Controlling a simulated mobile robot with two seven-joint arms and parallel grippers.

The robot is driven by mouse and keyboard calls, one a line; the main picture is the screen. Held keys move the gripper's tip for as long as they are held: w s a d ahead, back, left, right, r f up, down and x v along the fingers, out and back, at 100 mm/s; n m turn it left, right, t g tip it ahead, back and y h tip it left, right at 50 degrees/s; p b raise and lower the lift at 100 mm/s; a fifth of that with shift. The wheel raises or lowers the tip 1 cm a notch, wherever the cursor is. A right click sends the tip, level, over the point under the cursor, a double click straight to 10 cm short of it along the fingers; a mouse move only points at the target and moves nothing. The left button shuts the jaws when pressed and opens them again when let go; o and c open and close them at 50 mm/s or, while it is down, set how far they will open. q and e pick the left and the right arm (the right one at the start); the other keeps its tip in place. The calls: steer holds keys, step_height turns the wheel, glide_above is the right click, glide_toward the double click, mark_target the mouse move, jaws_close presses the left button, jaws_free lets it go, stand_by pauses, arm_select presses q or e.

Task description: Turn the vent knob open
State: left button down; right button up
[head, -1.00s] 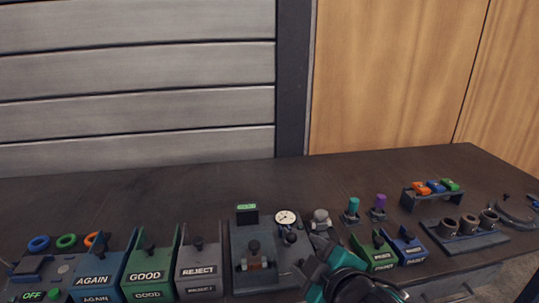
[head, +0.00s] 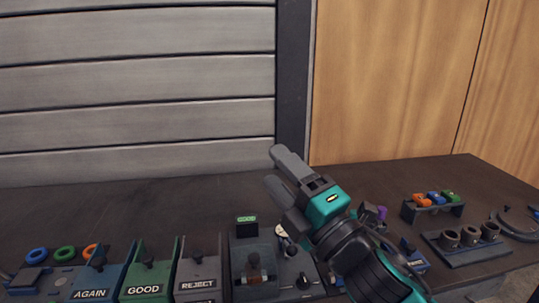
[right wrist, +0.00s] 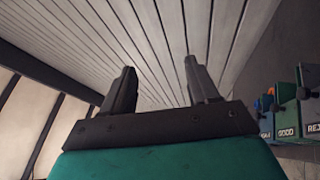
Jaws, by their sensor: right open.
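My right gripper (head: 277,170) is raised above the back of the bench, with its two dark fingers apart and nothing between them. It also shows open and empty in the right wrist view (right wrist: 158,85). Below it stands a dark grey test station (head: 243,287) with a pipe part in it. A small dark knob (head: 291,250) sits beside the white gauge (head: 281,231), which my gripper partly hides. Another dark knob (head: 303,283) is nearer the front. No label shows which one is the vent knob. My gripper touches neither.
Left of the station are bins marked REJECT (head: 198,286), GOOD (head: 145,291) and AGAIN (head: 90,293). Coloured rings (head: 65,253) lie at far left. A rack of coloured blocks (head: 433,210) and a holder with cups (head: 468,250) stand right. The back of the bench is clear.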

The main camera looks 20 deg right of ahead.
steer(key=a+r+n+y, duration=0.1)
steer(key=n, duration=0.1)
steer(key=s+r+n+y, duration=0.1)
steer(key=r+n+y, duration=0.1)
steer(key=a+r+n+y, duration=0.1)
steer(key=n+y, duration=0.1)
steer(key=shift+s+a+r+n, duration=0.15)
steer(key=shift+a+n, duration=0.15)
steer(key=shift+n, duration=0.1)
